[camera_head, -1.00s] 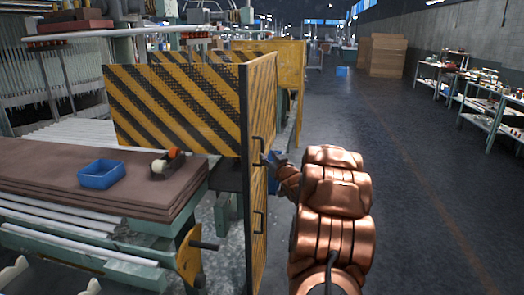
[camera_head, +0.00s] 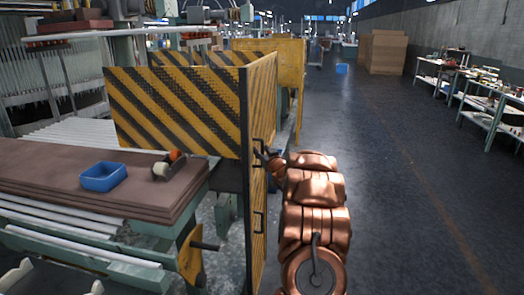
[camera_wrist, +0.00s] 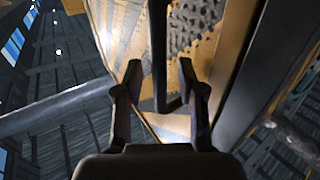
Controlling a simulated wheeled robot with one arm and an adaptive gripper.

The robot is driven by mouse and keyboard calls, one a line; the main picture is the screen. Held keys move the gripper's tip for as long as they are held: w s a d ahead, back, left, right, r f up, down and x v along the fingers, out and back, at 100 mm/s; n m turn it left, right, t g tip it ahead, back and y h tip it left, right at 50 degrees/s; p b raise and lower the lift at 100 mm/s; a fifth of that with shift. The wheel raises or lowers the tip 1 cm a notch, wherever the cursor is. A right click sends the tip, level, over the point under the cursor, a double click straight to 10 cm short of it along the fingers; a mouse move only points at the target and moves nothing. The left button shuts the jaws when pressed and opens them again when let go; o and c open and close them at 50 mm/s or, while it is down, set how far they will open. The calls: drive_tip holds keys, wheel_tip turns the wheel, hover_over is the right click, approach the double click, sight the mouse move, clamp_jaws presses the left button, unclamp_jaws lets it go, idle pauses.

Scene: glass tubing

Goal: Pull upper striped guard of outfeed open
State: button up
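The yellow and black striped guard (camera_head: 176,108) of the outfeed stands beside the machine. Its narrow side panel (camera_head: 261,95) faces the aisle and carries a dark upper handle (camera_head: 257,145) and a dark lower handle (camera_head: 259,222). My gripper (camera_head: 264,155) is at the upper handle. In the wrist view the handle (camera_wrist: 161,60) runs between the two spread fingers of my gripper (camera_wrist: 160,88), with gaps on both sides. The fingers look open around it. Striped surface shows behind the handle. Whether a finger touches the handle is hard to tell.
A blue bin (camera_head: 103,176) and a tape dispenser (camera_head: 167,165) lie on stacked brown boards (camera_head: 60,178) at left. A yellow plate with a dark lever (camera_head: 205,246) sits low by the guard. The aisle floor (camera_head: 400,190) at right is clear.

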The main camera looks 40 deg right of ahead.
drive_tip(key=shift+w, duration=0.1)
drive_tip(key=shift+c, duration=0.3)
clamp_jaws()
idle(0.4)
